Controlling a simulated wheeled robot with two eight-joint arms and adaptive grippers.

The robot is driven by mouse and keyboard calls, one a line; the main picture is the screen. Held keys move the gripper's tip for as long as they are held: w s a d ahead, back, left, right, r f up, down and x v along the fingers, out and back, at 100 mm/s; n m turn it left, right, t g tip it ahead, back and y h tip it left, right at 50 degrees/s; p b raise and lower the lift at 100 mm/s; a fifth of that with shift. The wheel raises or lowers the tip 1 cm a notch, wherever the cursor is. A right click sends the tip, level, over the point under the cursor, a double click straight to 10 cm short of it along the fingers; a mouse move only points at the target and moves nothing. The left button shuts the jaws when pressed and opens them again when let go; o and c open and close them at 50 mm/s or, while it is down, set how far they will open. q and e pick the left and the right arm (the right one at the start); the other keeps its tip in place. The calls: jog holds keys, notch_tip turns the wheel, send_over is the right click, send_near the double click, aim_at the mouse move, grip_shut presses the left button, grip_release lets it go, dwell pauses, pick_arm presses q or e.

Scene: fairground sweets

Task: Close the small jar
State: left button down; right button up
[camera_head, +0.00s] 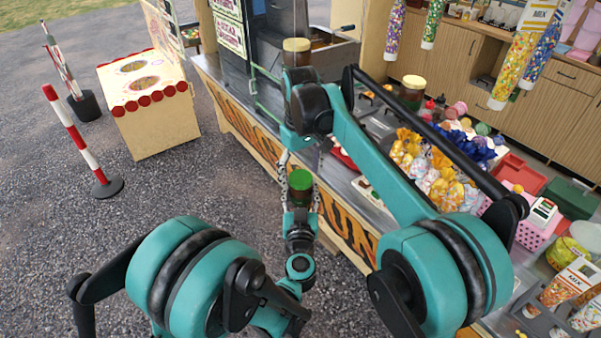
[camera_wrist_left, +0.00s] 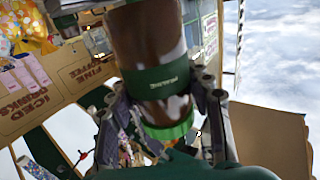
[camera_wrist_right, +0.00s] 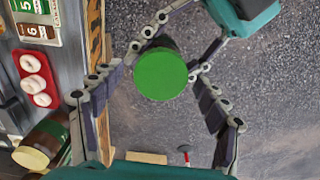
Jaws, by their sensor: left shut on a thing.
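The small jar (camera_head: 301,192), brown with a green lid (camera_head: 300,178), is held upright off the counter. In the left wrist view the jar (camera_wrist_left: 160,80) appears inverted, with its bright green lid (camera_wrist_left: 172,132) at the lower end. The lid is on the mouth; I cannot tell how tightly. My left gripper (camera_wrist_left: 160,105) is shut around the jar body. In the right wrist view I look down on the round lid (camera_wrist_right: 161,73). My right gripper (camera_wrist_right: 162,62) has its fingers apart on either side of the lid; contact is not clear.
The stall counter runs just right of the jar. Larger jars with cream lids (camera_head: 296,46) (camera_head: 412,86) stand on it, with wrapped sweets (camera_head: 425,165) farther right. A red tray of doughnuts (camera_wrist_right: 37,77) lies nearby. A red-white post (camera_head: 74,135) and game box (camera_head: 160,125) stand left on gravel.

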notch_tip(320, 180, up, 12)
dwell(0.7)
dwell(0.4)
jog(key=s+d+f+m+t, duration=0.3)
jog(key=s+d+f+t, duration=0.15)
jog(key=s+d, duration=0.6)
jog(key=s+d+f+m+t, duration=0.1)
jog(key=s+d+f, duration=0.2)
jog(key=s+f, duration=0.3)
jog(key=s+d+f+m+t, duration=0.1)
jog(key=s+d+f, duration=0.3)
jog(key=f, duration=0.5)
jog(key=shift+s+d+f+m+t, duration=0.15)
jog(key=shift+s+f+m+t, duration=0.25)
jog(key=shift+s+m, duration=0.6)
jog(key=shift+s, duration=0.2)
